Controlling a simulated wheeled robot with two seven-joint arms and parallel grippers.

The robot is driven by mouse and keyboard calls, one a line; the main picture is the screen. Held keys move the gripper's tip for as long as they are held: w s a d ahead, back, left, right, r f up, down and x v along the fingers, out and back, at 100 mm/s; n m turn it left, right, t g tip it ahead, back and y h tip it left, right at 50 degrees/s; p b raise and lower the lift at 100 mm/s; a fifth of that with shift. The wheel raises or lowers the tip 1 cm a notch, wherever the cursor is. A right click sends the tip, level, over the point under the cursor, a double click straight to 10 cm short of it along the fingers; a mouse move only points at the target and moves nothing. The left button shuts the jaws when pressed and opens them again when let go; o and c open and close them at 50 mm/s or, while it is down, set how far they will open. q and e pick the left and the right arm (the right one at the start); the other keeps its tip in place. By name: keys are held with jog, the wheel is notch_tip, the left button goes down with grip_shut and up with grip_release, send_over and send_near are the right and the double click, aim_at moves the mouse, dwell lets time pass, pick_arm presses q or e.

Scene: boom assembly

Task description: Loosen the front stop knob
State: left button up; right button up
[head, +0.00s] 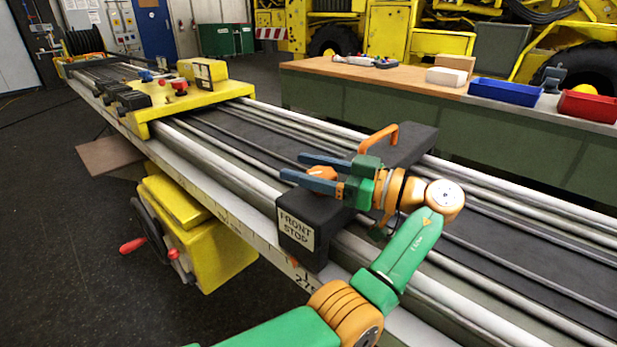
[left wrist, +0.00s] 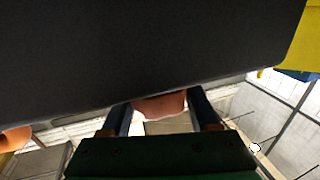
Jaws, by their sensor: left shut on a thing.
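The front stop (head: 297,229) is a black block with a "FRONT STOP" label, set across the rails of the long boom bed. Its orange knob (head: 322,173) is on top at the near end. My left gripper (head: 292,165) lies low over the block, its two blue fingers on either side of the knob and shut on it. In the left wrist view the orange knob (left wrist: 160,103) shows between the fingers, partly hidden, against the dark block (left wrist: 150,40). My right gripper is not in view.
An orange handle (head: 383,140) stands at the block's far part, close behind my gripper. A yellow carriage (head: 215,93) sits farther up the rails. A workbench (head: 400,85) with a blue bin (head: 505,92) and a red bin (head: 588,107) runs behind. The rails between carriage and stop are clear.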

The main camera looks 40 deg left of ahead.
pick_arm(q)
jog(key=shift+s+f+n+g+b, duration=0.1)
jog(key=shift+s+n+g+b, duration=0.15)
jog(key=shift+n+g, duration=0.6)
jog(key=shift+m+g, duration=0.25)
jog(key=o, duration=1.4)
jog(key=shift+a, duration=0.1)
